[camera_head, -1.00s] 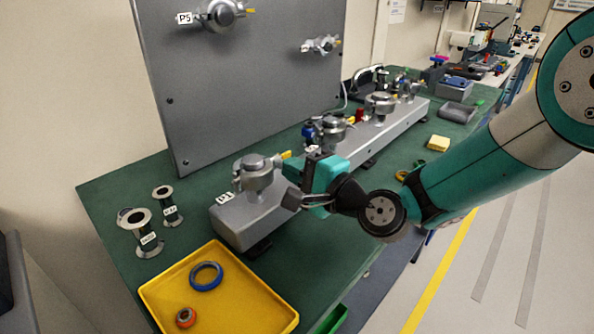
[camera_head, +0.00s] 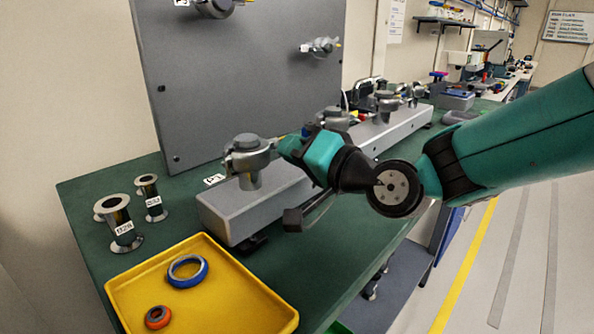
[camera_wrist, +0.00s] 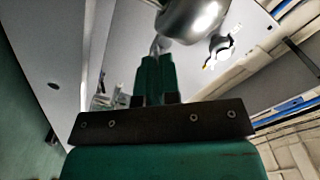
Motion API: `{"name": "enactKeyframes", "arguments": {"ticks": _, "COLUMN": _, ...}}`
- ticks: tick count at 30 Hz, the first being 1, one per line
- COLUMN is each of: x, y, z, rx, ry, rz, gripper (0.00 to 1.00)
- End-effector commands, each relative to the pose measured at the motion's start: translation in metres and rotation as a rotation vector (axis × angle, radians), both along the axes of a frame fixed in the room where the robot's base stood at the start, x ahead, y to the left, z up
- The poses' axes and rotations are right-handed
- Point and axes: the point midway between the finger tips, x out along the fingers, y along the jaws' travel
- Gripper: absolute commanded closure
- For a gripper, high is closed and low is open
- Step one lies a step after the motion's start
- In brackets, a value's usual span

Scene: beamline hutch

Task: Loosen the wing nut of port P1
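Port P1 (camera_head: 248,158) is a grey metal flange with a clamp round it, upright on the near end of the grey manifold block. Its P1 label (camera_head: 214,180) shows at its left. My gripper (camera_head: 288,148) is at the right side of the P1 clamp, its tips at or very near the clamp's right end. The wing nut is hidden behind the fingers there. In the wrist view my green fingers (camera_wrist: 155,75) lie close side by side, with a small grey metal part at their tips and the shiny clamp body (camera_wrist: 193,18) beyond. I cannot tell whether they grip anything.
The grey block (camera_head: 250,205) carries several more ports behind my gripper. A yellow tray (camera_head: 240,312) with a blue ring (camera_head: 187,270) and an orange ring (camera_head: 157,317) is in front. A grey panel (camera_head: 250,80) rises behind.

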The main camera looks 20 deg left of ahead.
Motion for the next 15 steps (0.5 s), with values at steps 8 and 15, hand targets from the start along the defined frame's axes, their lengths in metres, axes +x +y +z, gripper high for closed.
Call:
{"name": "enactKeyframes", "arguments": {"ticks": 8, "x": -0.0035, "y": 0.0027, "z": -0.0036, "rx": -0.093, "ry": -0.247, "rz": 0.007, "gripper": 1.0}}
{"name": "enactKeyframes", "arguments": {"ticks": 15, "x": -0.0045, "y": 0.0028, "z": -0.0024, "rx": -0.176, "ry": -0.45, "rz": 0.008, "gripper": 1.0}}
